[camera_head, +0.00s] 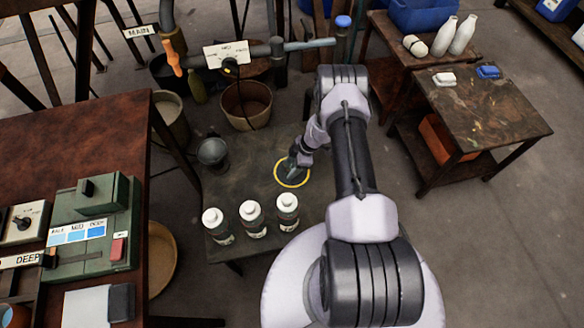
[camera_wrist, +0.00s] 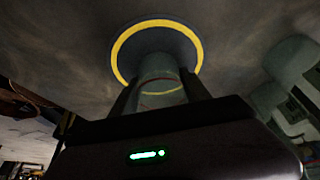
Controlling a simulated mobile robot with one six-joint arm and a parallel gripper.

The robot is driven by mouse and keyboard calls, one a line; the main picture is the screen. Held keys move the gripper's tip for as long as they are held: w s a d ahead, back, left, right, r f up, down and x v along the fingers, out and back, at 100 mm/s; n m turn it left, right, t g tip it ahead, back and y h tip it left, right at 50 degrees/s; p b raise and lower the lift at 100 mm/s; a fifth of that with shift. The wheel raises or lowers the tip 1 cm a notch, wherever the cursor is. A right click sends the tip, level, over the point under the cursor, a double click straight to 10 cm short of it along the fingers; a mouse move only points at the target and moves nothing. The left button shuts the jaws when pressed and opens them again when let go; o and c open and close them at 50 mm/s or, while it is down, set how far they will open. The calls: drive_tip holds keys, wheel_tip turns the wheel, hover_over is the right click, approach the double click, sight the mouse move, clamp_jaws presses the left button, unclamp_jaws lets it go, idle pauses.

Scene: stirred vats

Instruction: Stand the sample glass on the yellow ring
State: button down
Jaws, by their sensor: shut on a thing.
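The yellow ring (camera_head: 293,186) lies on the dark low table, around a dark disc. It also shows in the wrist view (camera_wrist: 201,52). My gripper (camera_head: 296,165) is over the ring, pointing down. In the wrist view my gripper (camera_wrist: 158,92) is shut on the sample glass (camera_wrist: 160,72), a clear cylinder with a thin red line and a yellowish line. The glass's far end lies inside the ring's outline in that view. I cannot tell whether its base touches the disc. In the head view the glass is mostly hidden by my gripper.
Three white-capped bottles (camera_head: 252,218) stand at the low table's (camera_head: 235,193) front edge. A control bench (camera_head: 60,130) is further left. A side table (camera_head: 490,115) stands at right. Pipework (camera_head: 277,47) is behind.

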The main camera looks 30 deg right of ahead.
drive_tip(key=c, duration=0.5)
unclamp_jaws()
drive_tip(key=shift+f, duration=0.1)
drive_tip(key=p+v, duration=0.5)
drive_tip(key=v, duration=0.8)
drive_tip(key=w+a+r+m, duration=0.2)
drive_tip(key=a+r, duration=0.1)
drive_tip(key=r, duration=0.7)
drive_tip(key=w+a+r+m, duration=0.2)
drive_tip(key=w+r, duration=0.1)
drive_tip(key=r, duration=0.7)
drive_tip(key=s+a+r+m+t+h, duration=0.1)
drive_tip(key=s+a+r+m, duration=0.2)
drive_tip(key=r, duration=0.5)
drive_tip(key=s+a+r+m+t, duration=0.1)
drive_tip(key=s+a+r, duration=0.1)
drive_tip(key=a+r, duration=0.55)
drive_tip(key=s+a+r+m, duration=0.2)
drive_tip(key=s+r+m, duration=0.1)
drive_tip(key=s, duration=0.4)
drive_tip(key=s+a+r+m+t, duration=0.1)
drive_tip(key=s+a+r+m, duration=0.1)
drive_tip(key=s+r, duration=0.3)
drive_tip(key=s+a+r+m+t+h, duration=0.1)
drive_tip(key=s+r+m, duration=0.3)
drive_tip(key=s, duration=0.5)
drive_tip(key=shift+s+a, duration=0.15)
drive_tip(key=shift+a, duration=0.75)
